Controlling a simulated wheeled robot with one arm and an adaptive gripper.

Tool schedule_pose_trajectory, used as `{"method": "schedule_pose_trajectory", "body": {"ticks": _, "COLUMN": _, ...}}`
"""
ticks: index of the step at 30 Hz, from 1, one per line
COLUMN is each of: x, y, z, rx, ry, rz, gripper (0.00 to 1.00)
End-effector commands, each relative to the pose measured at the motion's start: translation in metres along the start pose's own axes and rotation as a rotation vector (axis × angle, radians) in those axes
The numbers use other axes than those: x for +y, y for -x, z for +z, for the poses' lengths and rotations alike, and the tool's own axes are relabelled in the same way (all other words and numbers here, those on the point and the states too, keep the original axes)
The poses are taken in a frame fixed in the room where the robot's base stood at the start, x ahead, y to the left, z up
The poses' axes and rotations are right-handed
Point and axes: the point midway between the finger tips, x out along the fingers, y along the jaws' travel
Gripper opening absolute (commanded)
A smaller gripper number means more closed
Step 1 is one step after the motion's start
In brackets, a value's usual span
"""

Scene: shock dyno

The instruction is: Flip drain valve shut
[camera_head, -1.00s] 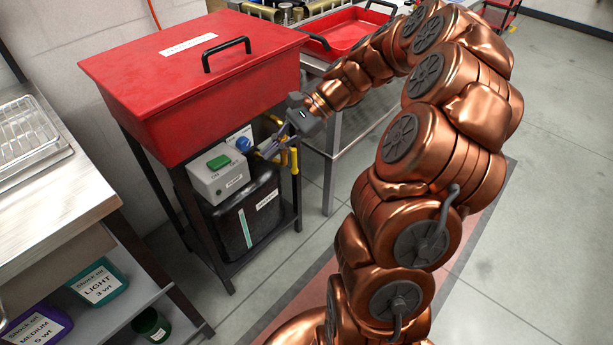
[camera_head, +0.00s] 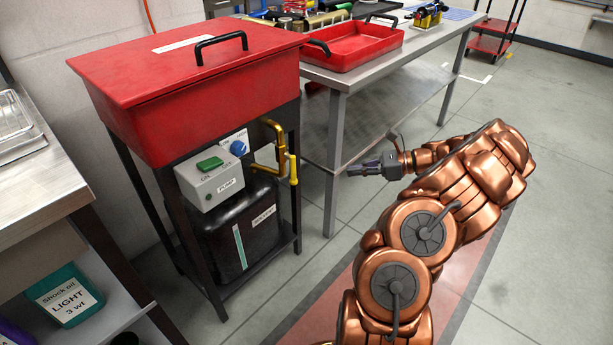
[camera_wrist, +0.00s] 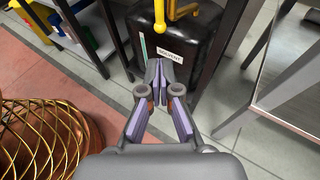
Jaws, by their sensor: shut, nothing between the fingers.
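The drain valve's yellow handle (camera_head: 293,169) hangs roughly upright beside the brass pipe (camera_head: 282,145) at the right side of the red parts washer (camera_head: 190,85). In the wrist view the yellow handle (camera_wrist: 159,16) points down at the top, with part of the brass pipe (camera_wrist: 184,10) to its right. My gripper (camera_head: 352,170) is to the right of the valve, clear of it, pointing left. In the wrist view my gripper (camera_wrist: 158,68) is shut and empty, its fingertips below the handle in the picture and not touching it. The inside of the valve is not visible.
A black solvent container (camera_head: 240,235) stands under the washer beside a grey pump box (camera_head: 210,178) with a green button. A steel table (camera_head: 385,75) with a red tray (camera_head: 352,45) is behind my gripper. The floor (camera_head: 480,290) at right is open.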

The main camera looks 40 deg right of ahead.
Motion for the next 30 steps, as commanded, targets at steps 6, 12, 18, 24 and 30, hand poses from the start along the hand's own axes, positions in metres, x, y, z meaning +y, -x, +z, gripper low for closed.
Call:
{"method": "schedule_pose_trajectory", "body": {"ticks": 6, "x": 0.0, "y": -0.004, "z": 0.0, "rx": 0.0, "ry": 0.001, "rz": 0.002, "gripper": 0.0}}
{"method": "schedule_pose_trajectory", "body": {"ticks": 12, "x": 0.0, "y": -0.027, "z": -0.001, "rx": 0.001, "ry": 0.002, "rz": 0.002, "gripper": 0.0}}
{"method": "schedule_pose_trajectory", "body": {"ticks": 18, "x": 0.001, "y": -0.063, "z": -0.001, "rx": 0.001, "ry": 0.003, "rz": 0.004, "gripper": 0.0}}
{"method": "schedule_pose_trajectory", "body": {"ticks": 24, "x": 0.001, "y": -0.098, "z": -0.001, "rx": -0.001, "ry": 0.003, "rz": 0.005, "gripper": 0.0}}
{"method": "schedule_pose_trajectory", "body": {"ticks": 30, "x": 0.001, "y": -0.124, "z": 0.005, "rx": 0.001, "ry": 0.003, "rz": 0.005, "gripper": 0.0}}
